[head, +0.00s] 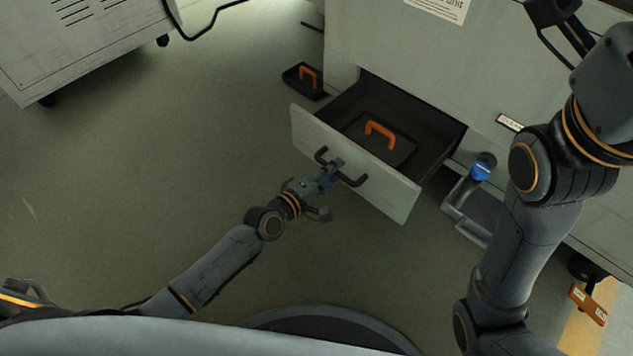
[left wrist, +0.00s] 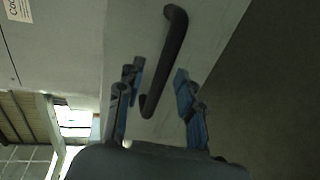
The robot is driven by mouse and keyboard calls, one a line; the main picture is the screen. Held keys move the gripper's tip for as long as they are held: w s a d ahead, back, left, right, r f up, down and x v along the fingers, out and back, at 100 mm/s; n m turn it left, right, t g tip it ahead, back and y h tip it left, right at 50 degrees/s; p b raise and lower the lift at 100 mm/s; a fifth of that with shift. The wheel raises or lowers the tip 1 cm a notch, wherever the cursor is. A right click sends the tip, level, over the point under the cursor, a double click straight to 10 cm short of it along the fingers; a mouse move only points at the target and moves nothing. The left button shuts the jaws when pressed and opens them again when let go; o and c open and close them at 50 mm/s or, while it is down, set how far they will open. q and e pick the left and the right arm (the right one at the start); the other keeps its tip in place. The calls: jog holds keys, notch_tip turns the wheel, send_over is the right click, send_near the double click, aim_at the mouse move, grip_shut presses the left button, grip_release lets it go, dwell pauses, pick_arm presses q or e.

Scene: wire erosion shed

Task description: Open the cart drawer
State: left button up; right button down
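The cart drawer (head: 358,160) stands pulled out of the grey cart (head: 400,50), its dark inside showing. A dark piece with an orange handle (head: 380,130) lies in it. A black bar handle (head: 352,181) is on the drawer front. My left gripper (head: 336,168) is at this handle. In the left wrist view, the left gripper (left wrist: 158,75) has its fingers apart, one on each side of the lower part of the handle (left wrist: 174,45), with gaps showing. My right arm rises at the right; its end is cut off by the top edge of the head view.
A small black tray with an orange handle (head: 308,76) is on the floor left of the drawer. A blue-topped grey object (head: 481,170) is right of it. Another grey cabinet (head: 75,45) stands upper left.

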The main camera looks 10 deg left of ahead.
pick_arm(q)
jog(key=v, duration=1)
jog(key=shift+s, duration=0.1)
